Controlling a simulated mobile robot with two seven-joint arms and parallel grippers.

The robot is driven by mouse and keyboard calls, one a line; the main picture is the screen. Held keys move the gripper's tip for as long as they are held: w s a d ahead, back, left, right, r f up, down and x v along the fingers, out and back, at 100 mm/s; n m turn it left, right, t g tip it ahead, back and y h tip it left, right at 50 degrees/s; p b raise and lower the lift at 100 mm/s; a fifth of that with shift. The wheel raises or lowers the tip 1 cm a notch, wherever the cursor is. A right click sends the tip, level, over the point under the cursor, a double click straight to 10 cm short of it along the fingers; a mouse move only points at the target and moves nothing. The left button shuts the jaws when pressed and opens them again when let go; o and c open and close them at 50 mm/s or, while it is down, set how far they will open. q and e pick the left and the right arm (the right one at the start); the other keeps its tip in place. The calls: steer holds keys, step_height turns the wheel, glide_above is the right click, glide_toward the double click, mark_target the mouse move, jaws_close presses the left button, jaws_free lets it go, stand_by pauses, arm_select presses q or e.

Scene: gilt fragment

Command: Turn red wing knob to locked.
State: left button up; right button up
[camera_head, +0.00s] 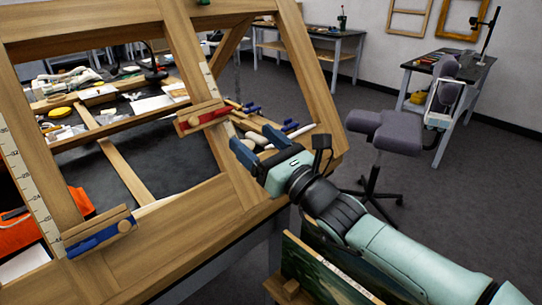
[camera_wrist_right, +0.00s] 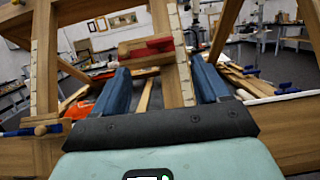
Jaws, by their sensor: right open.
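The red wing knob (camera_head: 202,117) sits on the wooden easel-like frame (camera_head: 190,205), with a wooden bar along it. It also shows in the right wrist view (camera_wrist_right: 152,47), ahead of the fingers and near the top. My right gripper (camera_head: 259,143) is open with its blue fingers apart and empty. In the head view it is to the right of and below the red knob, apart from it. In the wrist view the knob lies beyond the gap between the fingertips (camera_wrist_right: 161,74). My left gripper is not in view.
A blue wing knob (camera_head: 100,232) with a wooden bar is on the frame's lower left. Slanted beams with a ruler scale surround the red knob. Blue-handled tools (camera_head: 290,125) lie behind my right gripper. A purple stool (camera_head: 385,130) stands at right. A painting (camera_head: 325,275) leans below my right arm.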

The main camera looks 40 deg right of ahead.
steer(key=shift+v, duration=2.2)
